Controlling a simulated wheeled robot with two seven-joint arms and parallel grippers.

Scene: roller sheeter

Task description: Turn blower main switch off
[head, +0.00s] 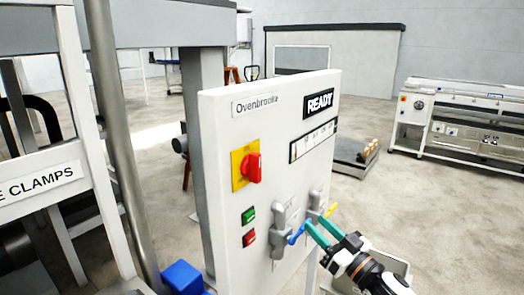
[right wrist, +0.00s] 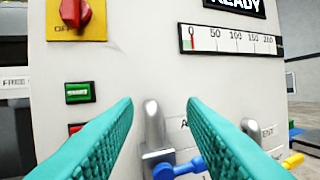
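The white control panel (head: 222,215) stands in front of me, with the label "Ovenbrooke" and a "READY" sign. A red rotary switch (head: 253,167) on a yellow plate (head: 238,172) sits on its left part. The switch also shows at the top left of the right wrist view (right wrist: 75,14), where "OFF" is partly readable on the plate. My right gripper (head: 316,222) is open and empty, low in front of the panel, to the right of and below the switch. In the right wrist view its teal fingers (right wrist: 160,102) are spread apart. My left gripper is not in view.
Below the switch are a green START button (head: 248,215) and a red button (head: 249,238). A blue lever (head: 297,235) and a yellow lever (head: 331,210) on grey fittings are close to my right fingers. A "CLAMPS" frame (head: 75,205) stands at left. Open floor lies at right.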

